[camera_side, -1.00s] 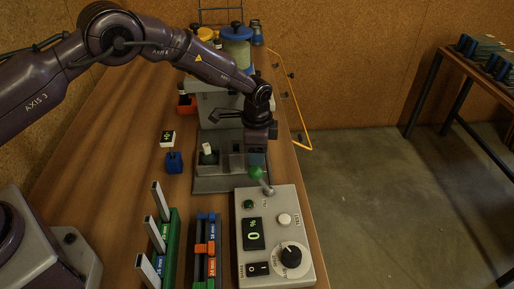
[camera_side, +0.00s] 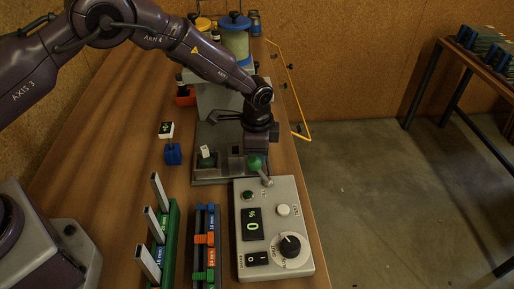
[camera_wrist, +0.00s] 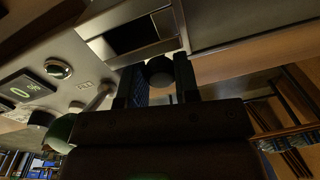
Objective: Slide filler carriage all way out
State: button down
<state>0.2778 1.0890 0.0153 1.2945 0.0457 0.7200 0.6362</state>
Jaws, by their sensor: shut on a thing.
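The grey filler machine (camera_side: 216,182) stands mid-bench. Its carriage (camera_side: 222,160) is on the base, with a small white piece (camera_side: 205,152) standing in a dark holder at its left. My gripper (camera_side: 257,148) is low at the carriage's right side. In the wrist view my gripper (camera_wrist: 158,92) is shut on a dark round knob (camera_wrist: 159,70); the side view hides that knob behind my gripper. The carriage's grey body with a dark recess (camera_wrist: 127,36) lies just beyond it. A green ball-topped lever (camera_side: 255,163) rises close in front of my gripper.
A blue block (camera_side: 173,155) is farther back. The bench's left middle is clear.

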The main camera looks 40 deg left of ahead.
jog(key=c, duration=1)
grip_release()
jog(key=shift+s+d, duration=0.25)
jog(key=shift+d, duration=0.1)
jog(key=shift+c, duration=0.2)
jog(key=shift+o, duration=0.9)
jog(key=shift+w+a, duration=0.1)
notch_tip(320, 180, up, 13)
jog(key=shift+s, duration=0.25)
jog(key=s+a+r+n+t, duration=0.1)
jog(key=s+a+r+n, duration=0.2)
jog(key=s+r, duration=0.3)
jog(key=s+a+r+n+t, duration=0.2)
jog(key=s+a+r+n, duration=0.2)
jog(key=s, duration=0.9)
jog(key=s+a+r+n+t, duration=0.2)
jog(key=s+a+r+n, duration=0.1)
jog(key=s+a+r, duration=0.3)
jog(key=s+r, duration=0.2)
jog(key=s, duration=0.2)
jog(key=shift+a+r+n, duration=0.15)
jog(key=shift+r+n, duration=0.15)
jog(key=shift+n, duration=0.1)
